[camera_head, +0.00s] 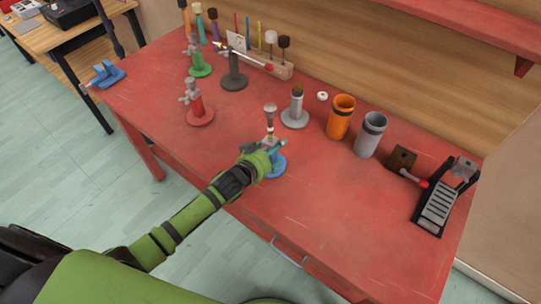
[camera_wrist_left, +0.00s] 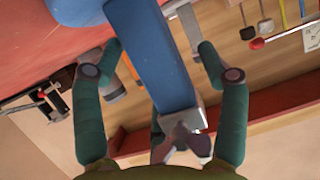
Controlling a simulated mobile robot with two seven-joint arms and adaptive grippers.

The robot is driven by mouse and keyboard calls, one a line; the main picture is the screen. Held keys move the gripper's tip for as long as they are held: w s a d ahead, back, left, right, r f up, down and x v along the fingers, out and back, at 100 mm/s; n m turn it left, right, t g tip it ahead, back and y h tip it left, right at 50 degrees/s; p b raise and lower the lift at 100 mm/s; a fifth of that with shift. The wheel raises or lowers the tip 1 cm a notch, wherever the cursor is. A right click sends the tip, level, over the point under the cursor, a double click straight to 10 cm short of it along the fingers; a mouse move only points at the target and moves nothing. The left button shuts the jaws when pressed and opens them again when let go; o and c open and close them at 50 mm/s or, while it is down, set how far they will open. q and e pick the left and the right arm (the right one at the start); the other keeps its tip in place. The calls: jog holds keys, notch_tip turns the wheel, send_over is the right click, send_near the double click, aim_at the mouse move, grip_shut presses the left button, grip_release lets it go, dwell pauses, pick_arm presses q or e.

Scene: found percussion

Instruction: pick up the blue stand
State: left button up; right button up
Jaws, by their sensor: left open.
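The blue stand stands on the red table. Its round blue base (camera_head: 277,167) shows beside and below my left gripper (camera_head: 272,149) in the head view, and the gripper hides much of its post. In the left wrist view the blue post (camera_wrist_left: 150,55) runs between the two green fingers of my left gripper (camera_wrist_left: 160,48), with a grey metal clamp (camera_wrist_left: 183,120) at its end. The fingers are open on either side of the post, with a gap visible at the right finger. My right gripper is not in view.
A grey stand (camera_head: 296,115) is close behind on the right, with orange (camera_head: 341,118) and grey (camera_head: 370,135) cups beyond it. Red (camera_head: 200,113), green (camera_head: 199,70) and dark (camera_head: 233,80) stands are to the left. A black pedal (camera_head: 440,203) is far right. The front tabletop is clear.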

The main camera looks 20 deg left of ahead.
pick_arm(q)
jog(key=c, duration=1.4)
jog(key=shift+c, duration=0.2)
jog(key=shift+r, duration=0.1)
